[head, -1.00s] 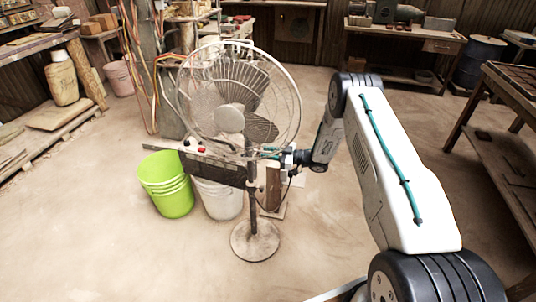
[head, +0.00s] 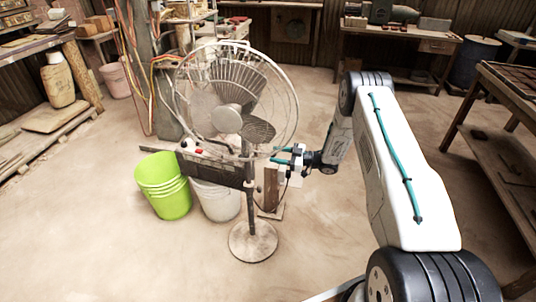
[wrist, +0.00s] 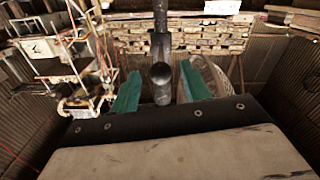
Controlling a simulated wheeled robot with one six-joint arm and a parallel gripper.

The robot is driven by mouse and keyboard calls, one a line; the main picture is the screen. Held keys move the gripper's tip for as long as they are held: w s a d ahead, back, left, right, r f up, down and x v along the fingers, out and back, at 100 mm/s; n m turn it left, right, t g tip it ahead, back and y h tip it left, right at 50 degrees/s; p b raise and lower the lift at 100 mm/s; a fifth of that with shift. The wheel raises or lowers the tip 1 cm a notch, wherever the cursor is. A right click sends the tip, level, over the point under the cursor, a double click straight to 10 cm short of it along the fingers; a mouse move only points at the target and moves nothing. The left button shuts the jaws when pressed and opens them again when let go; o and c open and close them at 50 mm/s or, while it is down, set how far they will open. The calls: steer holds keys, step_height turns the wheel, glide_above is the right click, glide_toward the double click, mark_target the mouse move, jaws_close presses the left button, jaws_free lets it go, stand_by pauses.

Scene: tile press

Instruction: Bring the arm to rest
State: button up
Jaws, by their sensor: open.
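My gripper (head: 276,155) is at the middle of the head view, just right of the pole of a standing fan (head: 228,108). Its two teal fingers point left and are apart. In the wrist view the teal fingers (wrist: 160,92) stand on either side of a dark pipe end, with nothing seen held between them. A dark box with a red knob and a white knob (head: 212,165) sits at the fan's pole, left of my gripper. Whether the fingers touch anything cannot be told.
A lime green bucket (head: 164,186) and a white bucket (head: 216,200) stand left of the fan's round base (head: 253,242). A workbench (head: 500,150) is at the right, another bench (head: 405,38) at the back. The floor in front is clear.

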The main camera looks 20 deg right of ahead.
steer(key=shift+v, duration=1.3)
